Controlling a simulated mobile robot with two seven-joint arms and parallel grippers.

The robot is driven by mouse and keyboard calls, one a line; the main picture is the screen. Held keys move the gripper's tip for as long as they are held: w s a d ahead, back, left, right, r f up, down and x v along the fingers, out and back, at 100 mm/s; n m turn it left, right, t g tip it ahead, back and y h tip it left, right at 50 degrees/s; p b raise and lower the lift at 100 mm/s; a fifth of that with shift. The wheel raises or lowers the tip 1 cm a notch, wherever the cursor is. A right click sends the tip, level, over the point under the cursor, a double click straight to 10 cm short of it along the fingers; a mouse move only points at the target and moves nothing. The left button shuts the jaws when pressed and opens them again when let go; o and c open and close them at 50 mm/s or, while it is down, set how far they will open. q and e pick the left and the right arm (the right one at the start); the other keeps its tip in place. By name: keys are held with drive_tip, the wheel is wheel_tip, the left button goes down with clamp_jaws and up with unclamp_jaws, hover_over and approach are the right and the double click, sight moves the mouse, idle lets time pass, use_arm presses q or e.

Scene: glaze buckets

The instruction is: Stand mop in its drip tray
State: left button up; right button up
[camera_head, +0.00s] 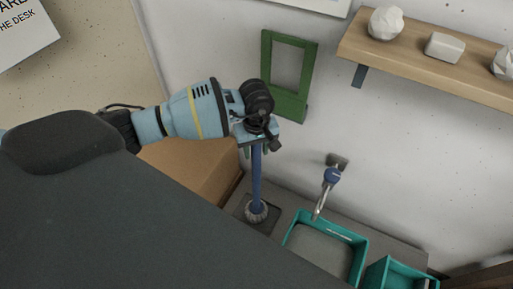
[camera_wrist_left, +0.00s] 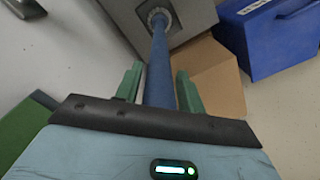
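The mop has a blue handle (camera_head: 257,178) that stands roughly upright and a grey round head (camera_head: 257,212) at its lower end. The head is over a dark square tray (camera_head: 268,226) on the counter; I cannot tell whether it touches. My left gripper (camera_head: 256,151) is at the top of the handle. In the left wrist view its green fingers (camera_wrist_left: 158,84) lie on either side of the blue handle (camera_wrist_left: 159,55), very close to it. Whether they press on it is unclear. The mop head (camera_wrist_left: 158,16) shows at the top there. My right gripper is not in view.
A teal basin (camera_head: 350,236) under a tap (camera_head: 328,185) and a teal bin (camera_head: 388,272) are right of the mop. A cardboard box (camera_head: 190,163) is to its left. A green frame (camera_head: 294,103) and a wooden shelf (camera_head: 430,65) are on the wall. A blue box (camera_wrist_left: 265,45) stands nearby.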

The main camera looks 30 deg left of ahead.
use_arm(q)
drive_tip(key=shift+o, duration=0.8)
drive_tip(key=shift+r, duration=0.1)
drive_tip(key=shift+r, duration=0.6)
wheel_tip(320, 180, up, 10)
drive_tip(key=shift+f, duration=0.1)
drive_tip(key=shift+r, duration=0.6)
